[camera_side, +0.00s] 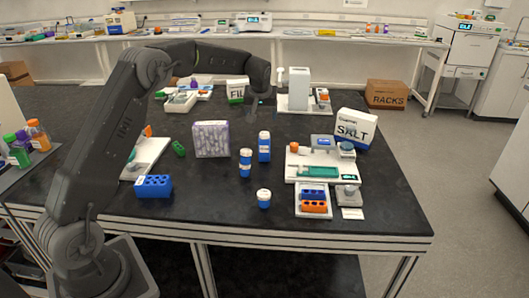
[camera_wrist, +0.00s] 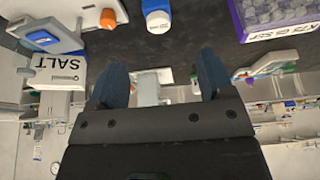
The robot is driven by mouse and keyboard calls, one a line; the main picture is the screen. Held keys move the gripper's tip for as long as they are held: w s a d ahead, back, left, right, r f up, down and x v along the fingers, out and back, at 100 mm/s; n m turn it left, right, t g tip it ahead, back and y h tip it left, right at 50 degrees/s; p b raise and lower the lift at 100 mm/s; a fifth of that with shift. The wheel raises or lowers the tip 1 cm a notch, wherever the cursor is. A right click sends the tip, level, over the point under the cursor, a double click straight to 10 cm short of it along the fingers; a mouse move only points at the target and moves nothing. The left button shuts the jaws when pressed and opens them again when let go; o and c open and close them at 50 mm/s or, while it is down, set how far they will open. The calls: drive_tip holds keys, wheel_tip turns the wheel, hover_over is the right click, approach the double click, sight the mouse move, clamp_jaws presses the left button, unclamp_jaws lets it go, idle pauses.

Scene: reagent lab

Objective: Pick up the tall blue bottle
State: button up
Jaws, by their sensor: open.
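The tall blue bottle (camera_side: 264,148) with a white cap stands upright on the dark bench in the side view. A shorter blue bottle (camera_side: 245,164) stands just in front and to its left. The shortest blue bottle (camera_side: 264,200) stands nearer the front edge. My gripper (camera_side: 252,108) is behind and above the tall bottle, apart from it. In the wrist view my gripper (camera_wrist: 160,82) is open with nothing between its fingers. A blue bottle with a white cap (camera_wrist: 157,20) shows beyond them at the top edge, partly cut off; it looks like the tall one.
A purple-and-white tip box (camera_side: 211,140) stands left of the bottles. A white tray (camera_side: 320,172) of labware and the SALT box (camera_side: 355,128) are to the right. A blue rack (camera_side: 153,187) is front left. Bare bench surrounds the shortest bottle.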

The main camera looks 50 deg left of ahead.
sight(264, 140)
drive_tip(key=x, duration=0.9)
drive_tip(key=shift+w+a+f, duration=0.15)
drive_tip(key=shift+w+a, duration=0.05)
drive_tip(key=shift+d+x, duration=0.15)
drive_tip(key=shift+x, duration=1.2)
drive_tip(key=shift+d+x, duration=0.15)
drive_tip(key=shift+x, duration=1.15)
drive_tip(key=shift+w+f, duration=0.1)
drive_tip(key=c, duration=1)
